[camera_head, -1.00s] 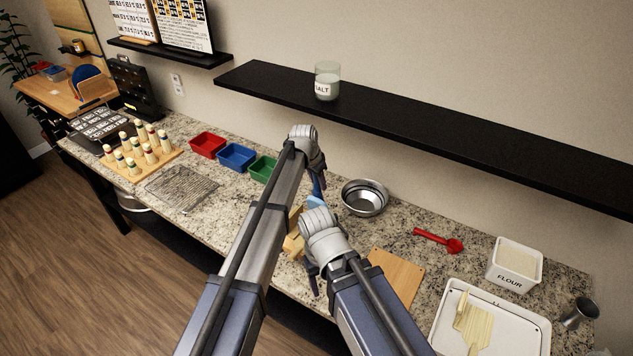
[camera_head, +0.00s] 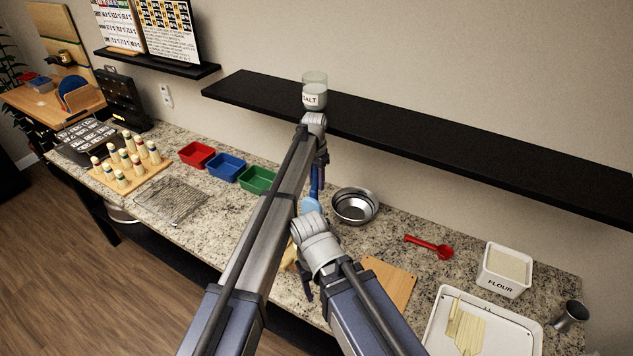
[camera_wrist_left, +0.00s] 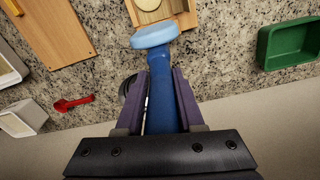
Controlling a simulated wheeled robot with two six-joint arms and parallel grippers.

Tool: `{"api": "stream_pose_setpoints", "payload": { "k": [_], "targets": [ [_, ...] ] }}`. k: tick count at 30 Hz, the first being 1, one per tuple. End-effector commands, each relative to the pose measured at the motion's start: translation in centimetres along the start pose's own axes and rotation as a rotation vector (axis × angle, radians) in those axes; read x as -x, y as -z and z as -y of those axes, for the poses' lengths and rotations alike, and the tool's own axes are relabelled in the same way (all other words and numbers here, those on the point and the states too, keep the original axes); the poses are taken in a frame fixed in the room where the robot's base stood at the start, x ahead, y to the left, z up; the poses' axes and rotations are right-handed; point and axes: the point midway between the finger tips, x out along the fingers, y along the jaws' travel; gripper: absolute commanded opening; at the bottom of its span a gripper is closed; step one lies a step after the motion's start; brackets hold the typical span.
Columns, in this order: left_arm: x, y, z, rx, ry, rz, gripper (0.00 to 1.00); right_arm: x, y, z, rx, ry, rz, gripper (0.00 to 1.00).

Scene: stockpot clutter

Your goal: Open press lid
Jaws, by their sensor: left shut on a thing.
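My left gripper (camera_head: 317,170) is shut on a blue handle with a light-blue round end (camera_head: 310,206). In the left wrist view, the blue handle (camera_wrist_left: 163,95) lies between the purple fingers, and its light-blue round end (camera_wrist_left: 155,35) points toward a wooden box (camera_wrist_left: 178,12) with a pale round thing (camera_wrist_left: 148,4) inside. I cannot tell whether the round end touches the box. In the head view the wooden piece (camera_head: 289,256) is mostly hidden behind my arms, and no lid can be made out. My right gripper (camera_head: 304,287) hangs low over the counter front; its jaws are unclear.
A metal bowl (camera_head: 354,206) stands right of the held handle. A green bin (camera_head: 259,180) is to the left. A wooden board (camera_head: 389,282), red scoop (camera_head: 430,246) and flour box (camera_head: 505,270) lie to the right. A shelf (camera_head: 420,135) with a salt jar (camera_head: 314,92) overhangs the back.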

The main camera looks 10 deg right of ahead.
Motion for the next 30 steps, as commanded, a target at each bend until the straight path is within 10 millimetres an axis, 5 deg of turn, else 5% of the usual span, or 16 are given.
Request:
{"api": "stream_pose_setpoints", "payload": {
  "k": [5, 6, 12, 30],
  "targets": [
    [0.0, -0.2, 0.3, 0.001, 0.007, 0.004, 0.0, 0.0, 0.0, 0.0, 0.0, 0.0, 0.0, 0.62],
    [0.0, -0.2, 0.3, 0.001, 0.007, 0.004, 0.38, 0.0, 0.0, 0.0, 0.0, 0.0, 0.0, 0.62],
    [0.0, -0.1, 0.2, 0.001, 0.005, 0.002, 0.6, 0.0, 0.0, 0.0, 0.0, 0.0, 0.0, 0.62],
    [2.0, -0.1, 0.1, 0.0, 0.003, 0.0, 0.62, 2.0, -0.1, -0.2, 0.001, 0.0, 0.001, 0.62]
  ]
}}
